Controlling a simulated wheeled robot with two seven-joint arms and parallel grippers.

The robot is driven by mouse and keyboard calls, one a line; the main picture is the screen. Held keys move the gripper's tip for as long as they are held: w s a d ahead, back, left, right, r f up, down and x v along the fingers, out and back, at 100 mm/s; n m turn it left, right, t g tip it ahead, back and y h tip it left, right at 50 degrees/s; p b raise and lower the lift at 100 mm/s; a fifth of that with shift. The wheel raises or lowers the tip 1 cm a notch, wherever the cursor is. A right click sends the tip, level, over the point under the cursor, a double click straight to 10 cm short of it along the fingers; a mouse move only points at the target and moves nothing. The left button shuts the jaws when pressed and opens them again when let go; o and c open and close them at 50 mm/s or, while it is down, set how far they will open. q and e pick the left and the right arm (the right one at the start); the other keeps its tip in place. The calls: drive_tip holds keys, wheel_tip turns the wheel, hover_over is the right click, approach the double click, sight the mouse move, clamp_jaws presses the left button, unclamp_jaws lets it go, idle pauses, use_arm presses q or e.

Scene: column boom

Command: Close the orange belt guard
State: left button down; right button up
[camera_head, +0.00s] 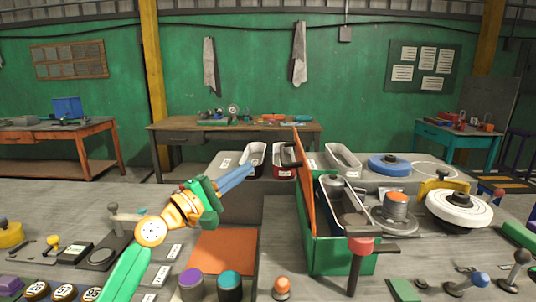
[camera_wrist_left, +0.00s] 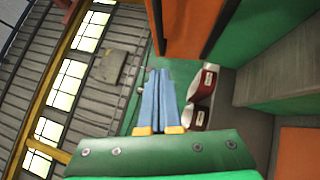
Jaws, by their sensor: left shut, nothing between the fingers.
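The orange belt guard (camera_head: 305,185) stands raised, nearly upright, along the left edge of an open green box (camera_head: 323,256). The box's inside shows to the right of the guard. My left gripper (camera_head: 251,169), with blue fingers, is shut and empty to the left of the guard, apart from it in the head view. In the left wrist view the shut fingers (camera_wrist_left: 159,72) point forward, and the orange guard (camera_wrist_left: 192,25) shows above and to the right of their tips. My right gripper is not in view.
A white wheel (camera_head: 459,209) lies to the right. A flat orange plate (camera_head: 224,251) and several knobs lie below my left arm.

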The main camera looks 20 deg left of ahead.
use_arm(q)
drive_tip(key=w+d+r+p, duration=0.1)
drive_tip(key=w+d+p, duration=0.2)
drive_tip(key=d, duration=0.2)
drive_tip(key=shift+w+r, duration=0.2)
drive_tip(key=shift+r, duration=0.15)
drive_tip(key=shift+w+f, duration=0.1)
